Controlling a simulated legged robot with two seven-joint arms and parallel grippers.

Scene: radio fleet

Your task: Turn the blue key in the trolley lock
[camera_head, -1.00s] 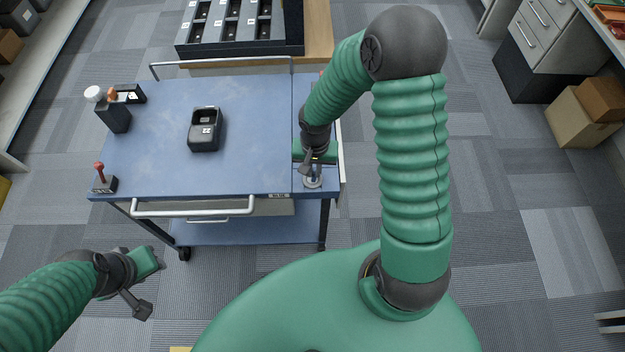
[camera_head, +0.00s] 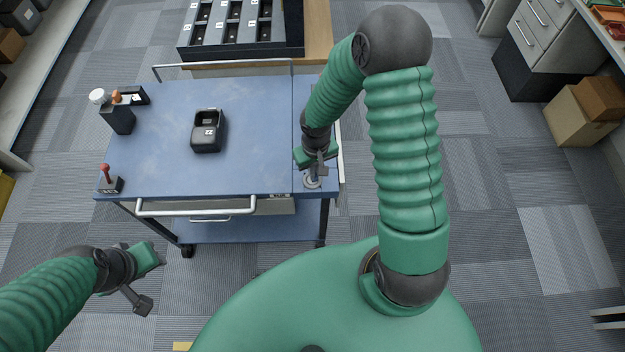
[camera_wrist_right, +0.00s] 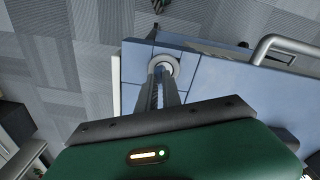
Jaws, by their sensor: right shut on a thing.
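The blue trolley (camera_head: 255,150) stands ahead of me. Its lock, a round pale metal ring (camera_head: 311,182), sits near the front right corner of its top. The lock also shows in the right wrist view (camera_wrist_right: 168,62). My right gripper (camera_head: 313,174) points down at the lock. In the right wrist view its fingers (camera_wrist_right: 160,76) are close together over the ring, shut on the key. The key is almost wholly hidden between the fingers, so I cannot tell its angle. My left gripper (camera_head: 150,268) hangs clear of the trolley at the lower left; its fingers are not clear.
A front handle (camera_head: 197,208) sticks out towards me. Grey compartments (camera_head: 236,25) stand behind.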

